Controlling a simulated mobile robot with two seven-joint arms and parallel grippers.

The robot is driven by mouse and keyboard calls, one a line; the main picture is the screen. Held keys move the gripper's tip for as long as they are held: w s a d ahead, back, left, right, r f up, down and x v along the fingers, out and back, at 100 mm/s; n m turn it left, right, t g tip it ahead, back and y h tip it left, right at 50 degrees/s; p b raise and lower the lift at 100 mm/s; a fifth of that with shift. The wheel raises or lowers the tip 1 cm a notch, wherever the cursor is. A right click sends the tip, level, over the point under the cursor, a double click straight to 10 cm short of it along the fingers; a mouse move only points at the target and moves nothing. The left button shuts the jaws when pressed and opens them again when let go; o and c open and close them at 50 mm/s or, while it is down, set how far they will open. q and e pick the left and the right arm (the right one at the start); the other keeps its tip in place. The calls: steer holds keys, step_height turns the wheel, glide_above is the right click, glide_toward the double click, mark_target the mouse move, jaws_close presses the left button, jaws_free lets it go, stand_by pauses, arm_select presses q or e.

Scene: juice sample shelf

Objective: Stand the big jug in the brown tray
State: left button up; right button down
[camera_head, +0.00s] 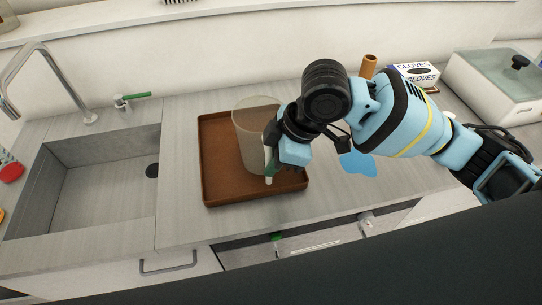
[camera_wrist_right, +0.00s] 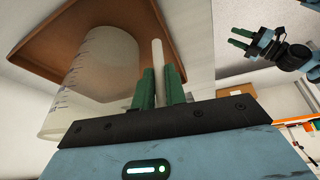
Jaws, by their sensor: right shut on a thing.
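The big jug (camera_head: 251,135) is clear, with graduation marks that show in the right wrist view (camera_wrist_right: 88,85). It is upright over the brown tray (camera_head: 222,190), within its rim in the head view. I cannot tell whether its base touches the tray floor. My right gripper (camera_head: 271,170) is shut on the jug's pale handle, on the jug's right side. In the right wrist view the handle stands between the green fingers (camera_wrist_right: 158,88). The tray also shows there (camera_wrist_right: 45,45). My left gripper (camera_wrist_right: 252,42) shows small in the right wrist view, its green fingers apart and empty.
A sink (camera_head: 100,190) with a tap (camera_head: 40,75) lies left of the tray. A blue flat patch (camera_head: 358,164), a brown cylinder (camera_head: 369,66), a gloves box (camera_head: 414,73) and a lidded grey container (camera_head: 500,80) are to the right. Bare counter (camera_head: 185,225) lies in front of the tray.

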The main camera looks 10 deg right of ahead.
steer(key=shift+w+d+f, duration=0.1)
steer(key=shift+w, duration=0.35)
steer(key=c, duration=1.7)
jaws_free()
steer(key=shift+o, duration=1.1)
steer(key=shift+s, duration=0.15)
arm_select(q)
steer(key=shift+w+d+r, duration=0.15)
steer(key=shift+w, duration=0.25)
arm_select(e)
steer(key=shift+o, duration=0.2)
